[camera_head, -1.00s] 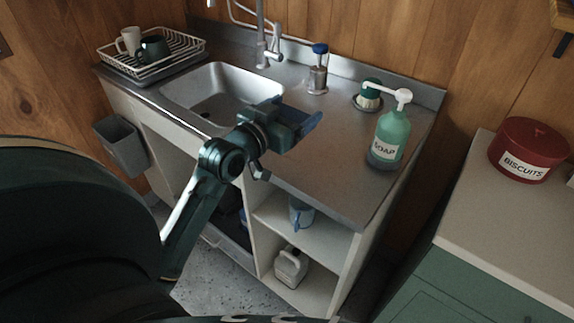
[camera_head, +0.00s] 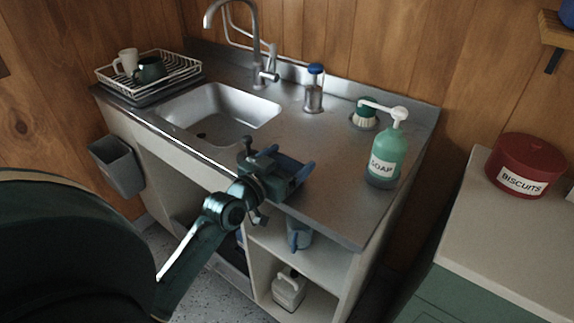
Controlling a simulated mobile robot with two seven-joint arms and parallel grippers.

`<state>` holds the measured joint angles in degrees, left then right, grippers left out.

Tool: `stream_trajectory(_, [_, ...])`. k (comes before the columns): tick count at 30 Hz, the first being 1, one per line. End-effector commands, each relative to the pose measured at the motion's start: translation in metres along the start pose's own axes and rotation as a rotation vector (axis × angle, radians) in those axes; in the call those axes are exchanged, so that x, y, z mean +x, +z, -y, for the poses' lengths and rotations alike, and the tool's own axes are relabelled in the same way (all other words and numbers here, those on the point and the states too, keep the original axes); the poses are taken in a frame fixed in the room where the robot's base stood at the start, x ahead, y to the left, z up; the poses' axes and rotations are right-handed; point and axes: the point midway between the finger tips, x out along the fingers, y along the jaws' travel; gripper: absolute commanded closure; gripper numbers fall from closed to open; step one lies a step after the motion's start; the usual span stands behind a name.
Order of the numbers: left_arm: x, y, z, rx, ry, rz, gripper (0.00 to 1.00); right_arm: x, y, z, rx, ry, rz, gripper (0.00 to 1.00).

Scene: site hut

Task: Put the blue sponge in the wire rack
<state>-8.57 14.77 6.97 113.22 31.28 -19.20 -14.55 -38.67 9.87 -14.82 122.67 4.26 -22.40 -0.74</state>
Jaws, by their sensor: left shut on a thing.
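My left gripper (camera_head: 288,168) is over the front part of the steel counter, right of the sink. It is shut on a dark blue block, which looks like the blue sponge (camera_head: 286,160); the fingers hide part of it. The white wire rack (camera_head: 182,66) stands at the far left end of the counter, well away from the gripper. A white mug (camera_head: 126,61) and a dark green mug (camera_head: 150,69) stand in the rack. My right gripper is not in view.
The sink (camera_head: 222,112) and its tall tap (camera_head: 258,50) lie between gripper and rack. A blue-topped dispenser (camera_head: 314,90), a brush (camera_head: 364,113) and a green soap bottle (camera_head: 385,155) stand at the back and right. A grey bin (camera_head: 117,165) hangs at the left.

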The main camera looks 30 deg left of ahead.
Motion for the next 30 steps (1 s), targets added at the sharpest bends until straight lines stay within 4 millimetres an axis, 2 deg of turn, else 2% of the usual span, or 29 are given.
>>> stream_trajectory(3, [0.0001, 0.0085, 0.0, 0.0, 0.0, 0.0, 0.39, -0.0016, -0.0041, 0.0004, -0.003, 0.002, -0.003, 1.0])
stream_trajectory(14, [0.0004, 0.0127, 0.0, 0.001, 0.0, -0.001, 0.39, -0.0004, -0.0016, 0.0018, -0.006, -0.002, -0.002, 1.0])
stream_trajectory(15, [0.0004, 0.0131, 0.0001, 0.001, 0.0, -0.001, 0.16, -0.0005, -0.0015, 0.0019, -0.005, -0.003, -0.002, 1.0])
stream_trajectory(21, [0.0003, 0.0123, 0.0001, 0.0, 0.0, -0.001, 0.0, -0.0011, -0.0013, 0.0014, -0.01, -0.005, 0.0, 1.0])
stream_trajectory(30, [0.0005, 0.0141, 0.0, -0.001, -0.001, -0.002, 0.0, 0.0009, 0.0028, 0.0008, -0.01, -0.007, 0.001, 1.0])
